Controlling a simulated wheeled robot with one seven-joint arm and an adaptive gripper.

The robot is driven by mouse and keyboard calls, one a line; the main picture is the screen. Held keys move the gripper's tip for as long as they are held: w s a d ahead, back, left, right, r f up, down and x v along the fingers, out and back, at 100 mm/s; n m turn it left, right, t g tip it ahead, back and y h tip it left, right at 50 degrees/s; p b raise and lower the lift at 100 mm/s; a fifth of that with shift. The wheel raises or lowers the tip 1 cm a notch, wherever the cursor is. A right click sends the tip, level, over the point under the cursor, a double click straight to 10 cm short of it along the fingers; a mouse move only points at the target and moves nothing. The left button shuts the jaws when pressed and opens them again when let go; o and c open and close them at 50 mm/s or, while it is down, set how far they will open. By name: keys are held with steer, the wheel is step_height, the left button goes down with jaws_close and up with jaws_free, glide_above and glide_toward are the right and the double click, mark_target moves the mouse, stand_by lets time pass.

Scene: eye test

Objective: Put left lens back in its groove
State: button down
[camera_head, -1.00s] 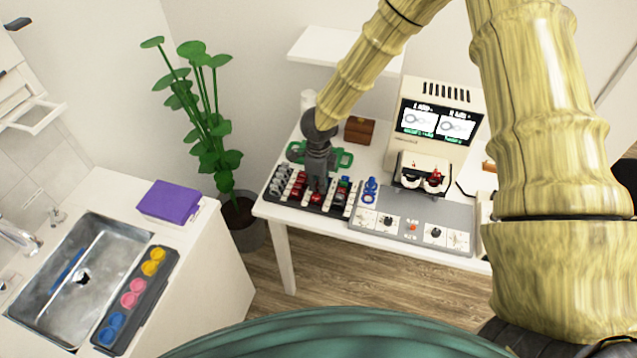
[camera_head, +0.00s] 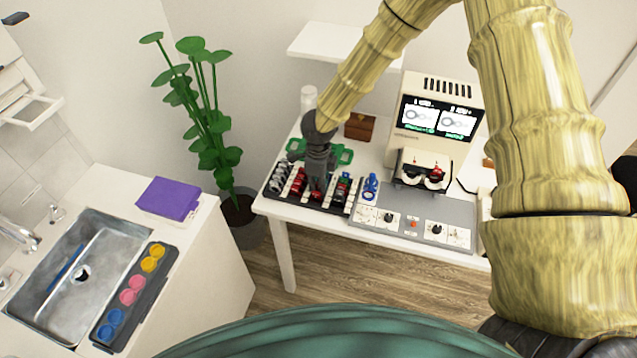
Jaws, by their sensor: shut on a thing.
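My gripper (camera_head: 317,185) is over the black lens rack (camera_head: 327,206) on the white table, pointing down among the rack's rows. It is shut on a lens that is mostly hidden by the fingers; a bit of red shows at the fingertips. The rack holds several lenses in rows, grey-white ones at its left (camera_head: 278,178), red ones (camera_head: 298,183) in the middle and a few darker ones at its right. I cannot tell whether the held lens sits in a groove or just above it.
A blue stand (camera_head: 370,188) is right of the rack. A green frame (camera_head: 345,153) and brown box (camera_head: 359,127) lie behind the gripper. A plant stands left of the table.

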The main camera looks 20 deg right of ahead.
steer(key=shift+f, duration=0.55)
steer(key=c, duration=1.5)
jaws_free()
steer(key=shift+r, duration=0.15)
step_height(320, 180, up, 12)
steer(key=shift+f, duration=0.1)
